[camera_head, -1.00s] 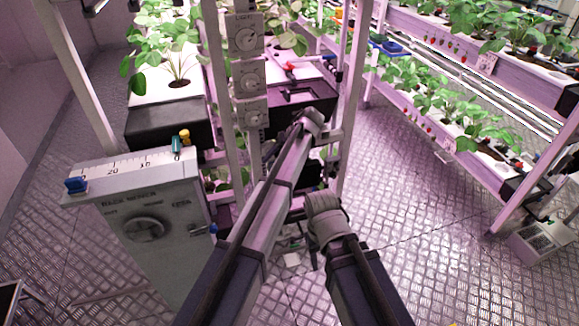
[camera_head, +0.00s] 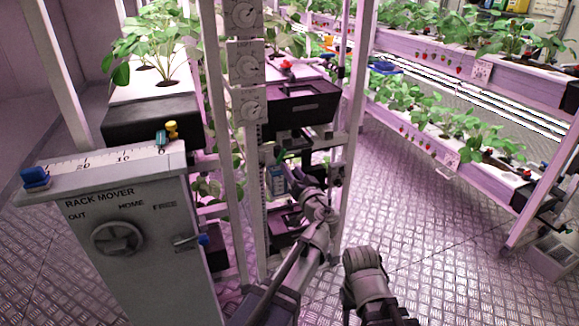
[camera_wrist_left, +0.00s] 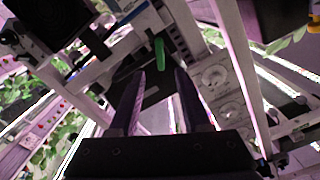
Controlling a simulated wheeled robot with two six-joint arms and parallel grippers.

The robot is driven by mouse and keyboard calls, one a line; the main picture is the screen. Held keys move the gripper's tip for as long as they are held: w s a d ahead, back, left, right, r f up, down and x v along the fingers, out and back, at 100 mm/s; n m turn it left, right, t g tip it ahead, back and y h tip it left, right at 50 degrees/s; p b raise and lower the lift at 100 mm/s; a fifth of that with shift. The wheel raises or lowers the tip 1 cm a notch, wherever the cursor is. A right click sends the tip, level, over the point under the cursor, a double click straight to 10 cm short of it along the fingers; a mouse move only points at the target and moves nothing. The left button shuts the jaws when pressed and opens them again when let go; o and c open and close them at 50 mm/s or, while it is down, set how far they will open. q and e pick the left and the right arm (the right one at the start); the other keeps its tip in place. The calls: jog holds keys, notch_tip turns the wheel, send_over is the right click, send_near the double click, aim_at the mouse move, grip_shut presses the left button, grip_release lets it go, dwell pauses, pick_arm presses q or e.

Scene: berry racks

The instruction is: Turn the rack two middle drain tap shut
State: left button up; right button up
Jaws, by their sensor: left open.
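My left gripper (camera_head: 293,172) reaches into the lower part of the rack beside the dial post; its fingers are dark and small there. In the left wrist view it is open (camera_wrist_left: 160,74), with nothing between the fingers. A small green upright piece (camera_wrist_left: 160,52) shows just beyond the gap between the fingertips; I cannot tell whether it is the middle drain tap's handle. The middle drain tap is not clearly identifiable in the head view.
A post with several dials (camera_head: 247,65) stands left of my arm. A rack mover cabinet (camera_head: 150,250) with a knob is at the left. A black tray (camera_head: 300,103) hangs above my gripper. The metal floor aisle (camera_head: 420,215) at right is clear.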

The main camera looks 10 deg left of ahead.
aim_at(283, 156)
pick_arm(q)
jog(key=shift+x, duration=3.95)
jog(key=shift+c, duration=0.3)
grip_shut()
